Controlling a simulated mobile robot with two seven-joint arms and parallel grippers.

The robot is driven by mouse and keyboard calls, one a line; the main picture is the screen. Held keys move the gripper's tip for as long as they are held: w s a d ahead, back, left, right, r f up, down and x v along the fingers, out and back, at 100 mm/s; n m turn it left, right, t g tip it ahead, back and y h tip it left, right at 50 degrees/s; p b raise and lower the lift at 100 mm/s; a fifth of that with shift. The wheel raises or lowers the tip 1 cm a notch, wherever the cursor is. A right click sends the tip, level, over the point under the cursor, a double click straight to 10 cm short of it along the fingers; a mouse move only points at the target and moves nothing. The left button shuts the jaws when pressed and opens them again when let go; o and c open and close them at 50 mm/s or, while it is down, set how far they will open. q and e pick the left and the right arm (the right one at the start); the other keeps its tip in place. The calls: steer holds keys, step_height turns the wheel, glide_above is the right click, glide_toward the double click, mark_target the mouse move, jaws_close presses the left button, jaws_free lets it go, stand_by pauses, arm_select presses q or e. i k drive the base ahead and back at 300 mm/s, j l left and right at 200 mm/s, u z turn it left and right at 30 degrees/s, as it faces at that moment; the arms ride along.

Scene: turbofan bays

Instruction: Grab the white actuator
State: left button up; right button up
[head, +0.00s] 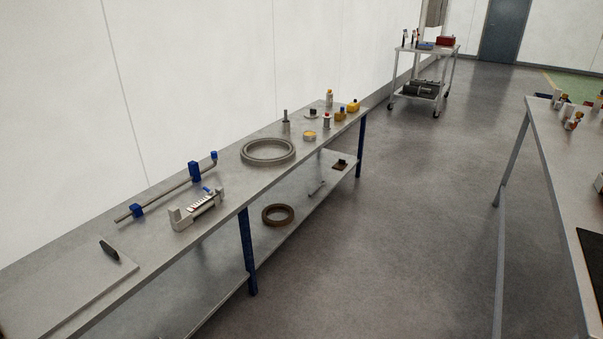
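I cannot pick out the white actuator with certainty. Small pale parts with orange-brown ends (573,119) stand on the right bench (548,135), too small to identify. More small pale pieces (557,97) sit behind them, near the bench's far edge. Another pale part is cut off by the right picture edge. On the left bench (225,190), a light grey block-like fixture (195,211) holds a row of small pale pieces. Neither of my grippers is in view.
The left bench also carries a pipe with blue blocks (165,195), a large grey ring (268,151) and several bottles. Its lower shelf holds a brown ring (278,214). A wheeled cart (424,75) stands at the back. The floor between the benches (400,220) is clear.

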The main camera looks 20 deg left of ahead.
mark_target(180, 220)
steer(key=u, duration=1.35)
steer(key=i+l+u, duration=0.1)
steer(key=u, duration=0.25)
steer(key=i+l+u, duration=0.1)
steer(key=u, duration=0.25)
steer(key=i+l+u, duration=0.15)
steer(key=u, duration=0.2)
steer(key=i+l+u, duration=0.15)
steer(key=l+u, duration=0.15)
steer(key=l, duration=0.25)
steer(key=i+l+u, duration=0.2)
steer(key=i+l, duration=0.1)
steer(key=l, duration=0.4)
steer(key=i+l+u, duration=0.15)
steer(key=l, duration=0.3)
